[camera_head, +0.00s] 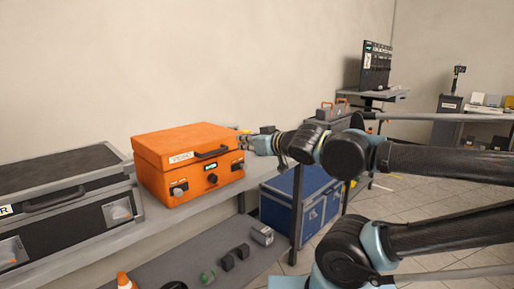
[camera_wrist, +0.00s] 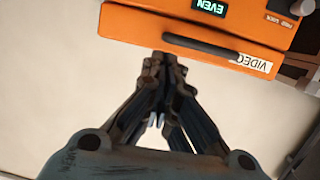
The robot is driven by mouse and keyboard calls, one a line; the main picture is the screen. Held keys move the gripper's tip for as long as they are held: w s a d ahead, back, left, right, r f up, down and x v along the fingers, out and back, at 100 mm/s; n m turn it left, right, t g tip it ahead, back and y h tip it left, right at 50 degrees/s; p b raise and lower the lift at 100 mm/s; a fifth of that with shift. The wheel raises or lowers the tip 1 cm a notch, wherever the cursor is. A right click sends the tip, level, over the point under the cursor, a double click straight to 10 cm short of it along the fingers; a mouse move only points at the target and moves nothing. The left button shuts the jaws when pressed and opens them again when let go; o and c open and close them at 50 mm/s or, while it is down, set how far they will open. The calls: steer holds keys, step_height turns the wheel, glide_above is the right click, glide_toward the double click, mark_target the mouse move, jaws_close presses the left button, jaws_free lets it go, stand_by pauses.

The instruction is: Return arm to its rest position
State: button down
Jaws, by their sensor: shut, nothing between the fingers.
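My gripper (camera_wrist: 160,62) is shut and empty in the wrist view, with its fingertips together close to the orange case (camera_wrist: 190,20). I cannot tell whether the tips touch the case. In the head view my gripper (camera_head: 243,140) is at the right end of the orange case (camera_head: 185,142), with my arm reaching in from the right. The case is closed and sits on a grey shelf.
A black case (camera_head: 65,195) stands left of the orange one on the grey shelf (camera_head: 205,205). A lower shelf (camera_head: 190,268) holds small dark items and an orange cone-like thing (camera_head: 124,281). Blue cases (camera_head: 290,205) stand below on the right. Tiled floor (camera_head: 400,195) is open at right.

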steer(key=w+d+f+m+g+h, duration=0.1)
steer(key=w+d+f+m+h, duration=0.15)
steer(key=d+f+h, duration=0.4)
steer(key=w+d+f+m+h, duration=0.25)
steer(key=d+f, duration=0.45)
steer(key=d, duration=0.4)
steer(key=s+d+f+m+g+h, duration=0.2)
steer(key=s+d+f+m+g, duration=0.2)
steer(key=s+d+f+g, duration=0.3)
steer(key=s+d+f, duration=0.3)
steer(key=s+f, duration=0.1)
steer(key=s, duration=0.1)
steer(key=shift+d+g, duration=0.3)
steer(key=shift+d, duration=0.1)
